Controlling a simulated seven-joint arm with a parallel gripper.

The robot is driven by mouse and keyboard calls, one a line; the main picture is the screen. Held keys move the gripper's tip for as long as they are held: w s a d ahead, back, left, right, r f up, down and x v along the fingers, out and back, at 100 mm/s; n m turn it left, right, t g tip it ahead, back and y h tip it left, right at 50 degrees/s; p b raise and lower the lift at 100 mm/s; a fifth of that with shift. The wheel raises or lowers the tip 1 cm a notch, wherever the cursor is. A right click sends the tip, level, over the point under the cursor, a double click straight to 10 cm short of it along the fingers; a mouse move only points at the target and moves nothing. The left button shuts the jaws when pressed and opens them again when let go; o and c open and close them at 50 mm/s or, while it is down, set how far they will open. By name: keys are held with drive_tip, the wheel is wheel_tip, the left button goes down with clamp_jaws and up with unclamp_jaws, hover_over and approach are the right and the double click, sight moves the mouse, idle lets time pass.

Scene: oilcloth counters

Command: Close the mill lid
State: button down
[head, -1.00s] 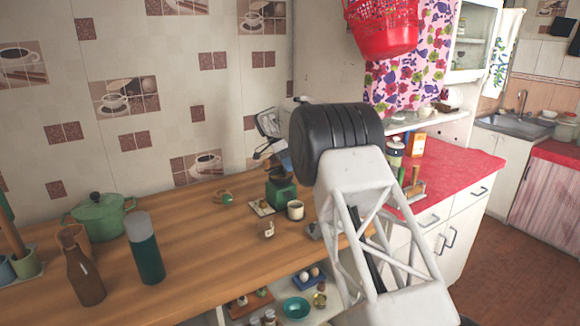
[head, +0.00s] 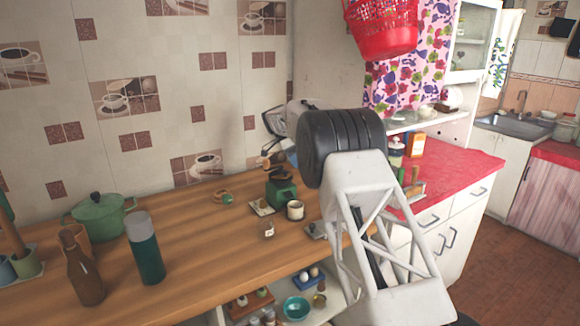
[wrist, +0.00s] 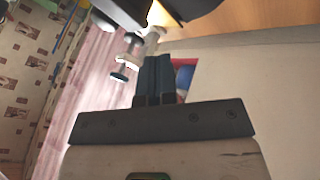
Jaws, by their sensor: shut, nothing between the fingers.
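The mill (head: 281,192) is a green box with a dark top, standing towards the back right of the wooden counter. A brown, tilted part, apparently its raised lid (head: 275,163), shows above it; its exact angle is too small to tell. My arm rises just right of the mill in the head view, and my gripper's fingertips cannot be made out there. In the wrist view my gripper (wrist: 157,80) is shut and empty. A dark shape at that view's top edge cannot be identified.
A cup (head: 295,210) and a small jar (head: 268,229) stand close to the mill. A green pot (head: 100,217), a brown bottle (head: 83,270) and a flask (head: 146,250) stand at the left. The counter's middle is mostly clear. A red-topped counter (head: 455,162) lies to the right.

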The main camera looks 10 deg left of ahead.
drive_tip(key=w+r, duration=0.6)
drive_tip(key=r, duration=0.2)
drive_tip(key=shift+d+r, duration=0.2)
drive_tip(key=shift+d, duration=0.1)
idle(0.3)
